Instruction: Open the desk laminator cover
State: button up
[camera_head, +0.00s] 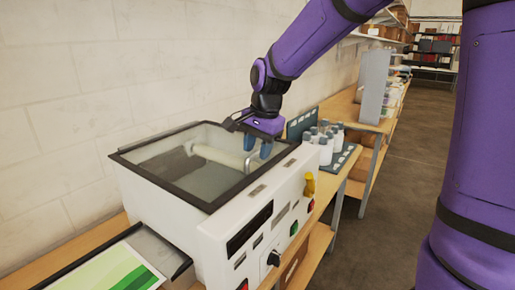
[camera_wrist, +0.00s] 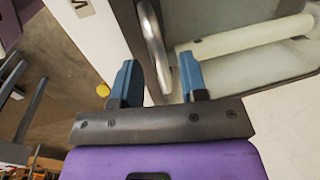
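The desk laminator (camera_head: 255,213) is a white box on a wooden bench. Its cover (camera_head: 195,159) is a dark-framed clear panel lying shut on top, with a pale roller visible through it. A curved metal handle (camera_wrist: 153,48) on the cover shows in the wrist view. My gripper (camera_head: 258,148) is above the cover's right side. In the wrist view my gripper (camera_wrist: 159,82) is open, its two blue fingers on either side of the handle. I cannot tell whether either finger touches it.
The laminator's front has a yellow part (camera_head: 309,185), a black knob (camera_head: 273,258) and buttons. A tray with a green-and-white sheet (camera_head: 118,270) is at the lower left. White bottles (camera_head: 326,146) stand behind on the bench. A wall runs along the back; the floor at right is clear.

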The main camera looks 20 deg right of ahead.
jog(key=shift+f, duration=0.2)
jog(key=shift+c, duration=0.2)
grip_shut()
jog(key=shift+r, duration=0.1)
